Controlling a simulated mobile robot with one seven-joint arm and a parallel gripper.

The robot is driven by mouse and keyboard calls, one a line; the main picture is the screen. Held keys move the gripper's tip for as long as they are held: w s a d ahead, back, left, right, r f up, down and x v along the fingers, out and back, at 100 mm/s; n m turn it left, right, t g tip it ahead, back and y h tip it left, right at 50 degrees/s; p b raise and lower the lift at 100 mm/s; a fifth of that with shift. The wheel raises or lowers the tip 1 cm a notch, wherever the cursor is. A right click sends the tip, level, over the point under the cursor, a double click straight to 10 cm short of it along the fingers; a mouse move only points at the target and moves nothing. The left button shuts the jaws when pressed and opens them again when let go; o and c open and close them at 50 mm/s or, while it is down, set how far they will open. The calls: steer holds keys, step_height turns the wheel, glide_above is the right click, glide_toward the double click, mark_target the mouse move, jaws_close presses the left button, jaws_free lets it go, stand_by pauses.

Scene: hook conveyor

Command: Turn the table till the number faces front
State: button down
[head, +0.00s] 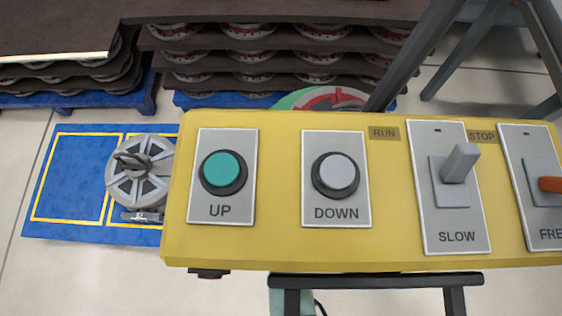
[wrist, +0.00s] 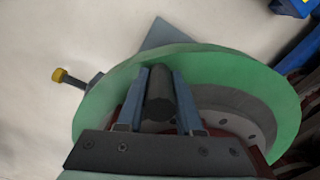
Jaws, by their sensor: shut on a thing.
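The round table has a green rim (wrist: 235,75) in the wrist view, with a grey ring and some dark red inside it. A dark round peg (wrist: 158,105) stands up from it. My gripper (wrist: 160,75) has its two blue-grey fingers on either side of the peg and is shut on it. In the head view, a green and red round edge (head: 325,97) shows behind the yellow panel, probably the same table. The rest of it and my gripper are hidden there. I see no number on the table in either view.
A yellow control panel (head: 285,250) with UP and DOWN buttons and switches fills the front. A grey wheel (head: 138,180) lies on a blue mat (head: 65,185) at left. Stacked dark racks (head: 270,40) stand behind. A yellow-tipped pin (wrist: 62,76) sticks out beside the table.

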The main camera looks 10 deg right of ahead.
steer(key=shift+w+a+r, duration=0.1)
steer(key=shift+w, duration=0.2)
steer(key=c, duration=0.6)
jaws_free()
steer(key=shift+s, duration=0.1)
step_height(320, 180, up, 13)
steer(key=p, duration=0.4)
